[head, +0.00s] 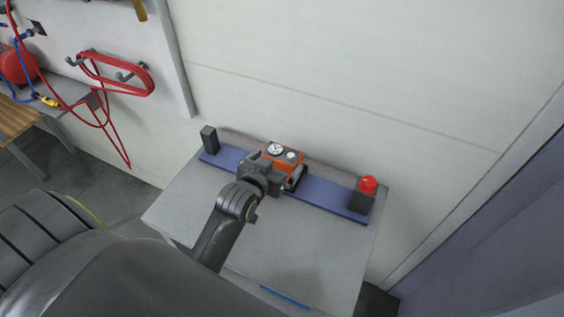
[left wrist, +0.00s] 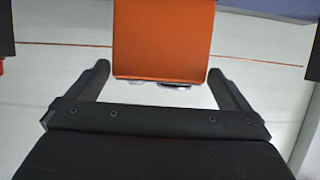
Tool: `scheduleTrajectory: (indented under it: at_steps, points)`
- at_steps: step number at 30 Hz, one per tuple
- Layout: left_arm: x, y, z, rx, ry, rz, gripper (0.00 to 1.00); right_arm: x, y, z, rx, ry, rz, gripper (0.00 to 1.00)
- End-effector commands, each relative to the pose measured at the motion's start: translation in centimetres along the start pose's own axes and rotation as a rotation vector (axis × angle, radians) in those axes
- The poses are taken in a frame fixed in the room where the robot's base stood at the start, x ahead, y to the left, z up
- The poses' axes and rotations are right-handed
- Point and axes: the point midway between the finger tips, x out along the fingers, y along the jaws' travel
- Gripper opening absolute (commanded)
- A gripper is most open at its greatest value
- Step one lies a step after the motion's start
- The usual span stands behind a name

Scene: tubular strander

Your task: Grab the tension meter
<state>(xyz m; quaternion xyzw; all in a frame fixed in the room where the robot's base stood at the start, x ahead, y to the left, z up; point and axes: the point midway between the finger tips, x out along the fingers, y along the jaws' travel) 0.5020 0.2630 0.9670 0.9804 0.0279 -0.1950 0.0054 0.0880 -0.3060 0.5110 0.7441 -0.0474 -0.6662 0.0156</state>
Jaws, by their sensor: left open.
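The tension meter appears to be the orange device (head: 289,155) with a white round dial on top, at the middle of a blue bar on the grey table. It also shows as a large orange block (left wrist: 163,38) in the left wrist view. My left gripper (head: 276,178) is at the near side of the device and partly hides it. In the left wrist view my left gripper (left wrist: 168,85) is open, with one finger on each side of the block's near end and visible gaps. My right gripper is not in view.
The blue bar (head: 328,194) has a dark post (head: 209,139) at its left end and a dark block with a red knob (head: 368,185) at its right. The wall stands close behind the table (head: 300,250). Red hoses (head: 115,75) hang at the upper left.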

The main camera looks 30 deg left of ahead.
Motion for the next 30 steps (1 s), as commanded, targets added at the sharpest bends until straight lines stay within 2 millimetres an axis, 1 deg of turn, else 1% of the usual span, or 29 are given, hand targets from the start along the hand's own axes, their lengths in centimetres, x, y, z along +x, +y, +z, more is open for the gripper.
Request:
scheduleTrajectory:
  at_steps: [1,3,9,13,19,20,30]
  points:
    - [0.6,0.0,-0.3,0.002,0.0,0.0,1.0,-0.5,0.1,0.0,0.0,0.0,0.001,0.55]
    - [1.5,0.1,-0.4,0.001,0.0,0.0,1.0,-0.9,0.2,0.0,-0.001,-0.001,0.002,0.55]
    - [3.5,0.1,-0.2,0.001,0.0,0.0,1.0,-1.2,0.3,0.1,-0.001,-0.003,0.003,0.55]
    - [4.0,0.1,-0.1,0.0,0.0,0.0,1.0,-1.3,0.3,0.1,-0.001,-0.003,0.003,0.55]
    - [4.1,0.1,-0.1,0.0,0.001,0.0,1.0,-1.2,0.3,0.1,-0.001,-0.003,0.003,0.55]
    - [4.1,0.1,-0.1,0.0,0.001,0.0,0.99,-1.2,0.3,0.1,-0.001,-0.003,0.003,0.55]
    - [4.0,0.1,-0.3,0.0,0.004,0.0,0.54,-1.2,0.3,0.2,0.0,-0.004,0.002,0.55]
